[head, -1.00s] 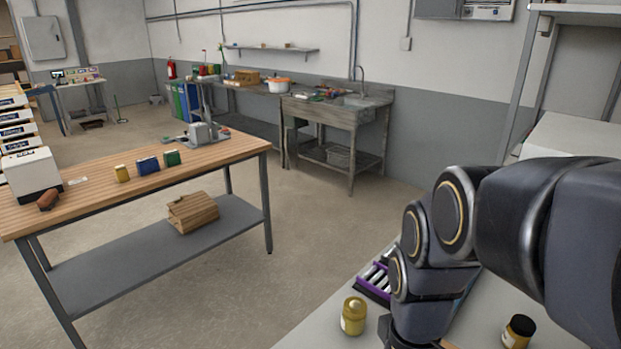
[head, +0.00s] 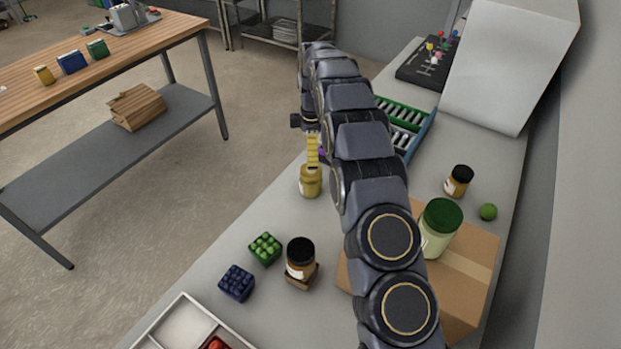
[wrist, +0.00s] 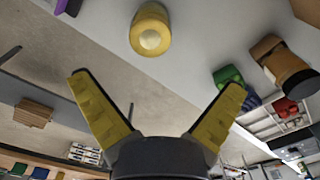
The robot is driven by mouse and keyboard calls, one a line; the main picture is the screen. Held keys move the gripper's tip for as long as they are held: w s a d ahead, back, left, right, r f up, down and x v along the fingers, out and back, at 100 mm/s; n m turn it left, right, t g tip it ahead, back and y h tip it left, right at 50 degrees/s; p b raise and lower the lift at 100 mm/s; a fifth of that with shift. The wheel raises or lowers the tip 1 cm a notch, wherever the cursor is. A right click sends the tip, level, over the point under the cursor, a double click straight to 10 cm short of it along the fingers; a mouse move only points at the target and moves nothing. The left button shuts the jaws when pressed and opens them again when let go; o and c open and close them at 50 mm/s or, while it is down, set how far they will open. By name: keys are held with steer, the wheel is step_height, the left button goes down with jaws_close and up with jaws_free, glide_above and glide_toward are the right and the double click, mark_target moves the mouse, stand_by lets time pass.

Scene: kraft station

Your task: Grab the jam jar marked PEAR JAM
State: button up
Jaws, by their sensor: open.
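Several jars stand on the grey counter, and I cannot read any label as PEAR JAM. A jar with a yellow lid (head: 310,183) stands near the counter's left edge; it also shows in the wrist view (wrist: 150,30), beyond the fingertips. A black-lidded jar (head: 300,260) stands on a small brown block. Another black-lidded jar (head: 459,182) stands at the right.
A cardboard box (head: 466,267) lies under and right of my arm. A green ball (head: 488,212) is at the right. A large white box (head: 510,68) stands behind.

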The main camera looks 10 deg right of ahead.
mark_target(311, 177)
steer(key=shift+n, duration=0.7)
steer(key=f, duration=0.1)
steer(key=w+f, duration=0.2)
steer(key=shift+d+f, duration=0.25)
steer(key=shift+f, duration=0.15)
steer(key=f, duration=0.7)
steer(key=shift+s+a+f, duration=0.15)
steer(key=shift+s+f, duration=0.2)
steer(key=shift+s, duration=0.05)
steer(key=c, duration=1.1)
